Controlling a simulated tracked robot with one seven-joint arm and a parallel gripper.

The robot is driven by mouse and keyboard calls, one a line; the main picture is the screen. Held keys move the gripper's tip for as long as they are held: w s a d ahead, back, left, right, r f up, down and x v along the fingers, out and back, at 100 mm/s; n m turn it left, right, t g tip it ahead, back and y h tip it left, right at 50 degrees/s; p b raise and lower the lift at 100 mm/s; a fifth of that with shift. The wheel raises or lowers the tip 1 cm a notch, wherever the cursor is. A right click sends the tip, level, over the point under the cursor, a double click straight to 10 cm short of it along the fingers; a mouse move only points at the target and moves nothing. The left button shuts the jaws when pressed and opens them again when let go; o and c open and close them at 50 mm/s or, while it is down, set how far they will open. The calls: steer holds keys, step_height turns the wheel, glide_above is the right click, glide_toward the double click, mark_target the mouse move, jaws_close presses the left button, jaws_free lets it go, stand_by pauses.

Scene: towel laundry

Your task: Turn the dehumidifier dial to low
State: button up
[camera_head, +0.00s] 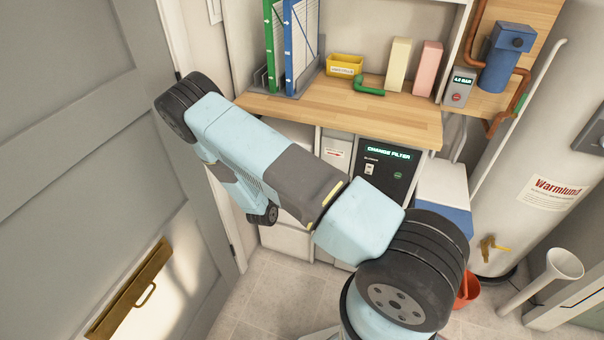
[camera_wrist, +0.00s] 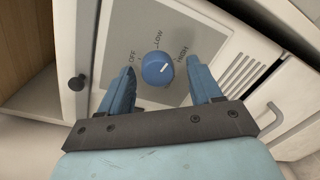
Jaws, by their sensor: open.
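The dehumidifier dial (camera_wrist: 157,70) is a round blue knob with a short white mark, on a grey panel (camera_wrist: 112,30) in the wrist view. OFF is printed to its left, LOW above it and HIGH to its upper right. The white mark is slanted and points toward the HIGH side. My gripper (camera_wrist: 161,65) is open, with one blue finger on each side of the dial. Gaps show between the fingers and the knob, and no contact is visible. In the head view my arm hides the dial and the gripper.
A vent grille (camera_wrist: 240,72) and a pale handle (camera_wrist: 272,118) lie right of the panel. A dark round knob (camera_wrist: 77,83) is at left. In the head view, a wooden counter (camera_head: 290,105) stands above, a grey door (camera_head: 80,130) at left and a tank (camera_head: 540,150) at right.

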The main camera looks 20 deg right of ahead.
steer(key=shift+a, duration=0.1)
steer(key=f+v, duration=0.1)
steer(key=v, duration=1.2)
steer(key=shift+s+r, duration=0.25)
steer(key=shift+r, duration=0.15)
steer(key=shift+a, duration=0.15)
